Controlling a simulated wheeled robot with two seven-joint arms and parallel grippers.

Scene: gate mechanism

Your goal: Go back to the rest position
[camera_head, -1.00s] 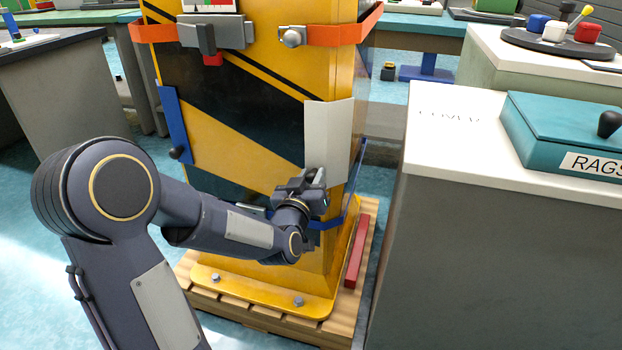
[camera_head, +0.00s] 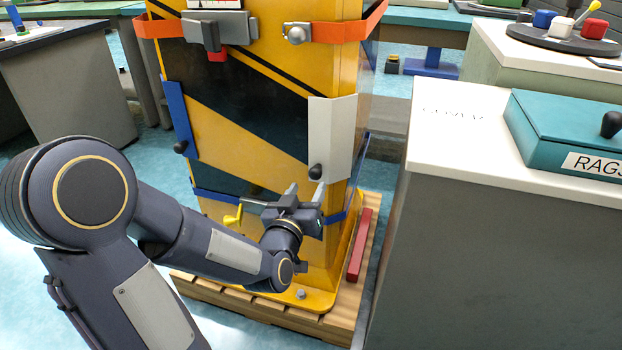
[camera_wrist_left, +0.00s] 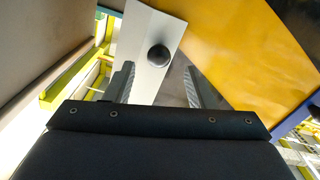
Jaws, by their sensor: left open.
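My left gripper (camera_head: 306,194) is open in the head view, in front of the lower right part of the yellow and black gate cabinet (camera_head: 240,150). Its two fingers point at a white plate (camera_head: 335,135) with a black knob (camera_head: 315,171) near its lower left edge. The left wrist view also shows the gripper (camera_wrist_left: 160,85) open, with the white plate (camera_wrist_left: 148,40) and the black knob (camera_wrist_left: 158,57) seen beyond and between the fingers. Nothing is held, and the fingers look apart from the knob. My right gripper is not in view.
The cabinet stands on a wooden pallet (camera_head: 340,325) with a red bar (camera_head: 360,245) on it. A yellow handle (camera_head: 233,215) and a blue plate (camera_head: 179,120) are on its front. A white-topped counter (camera_head: 450,140) with a teal RAGS box (camera_head: 560,125) stands at right.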

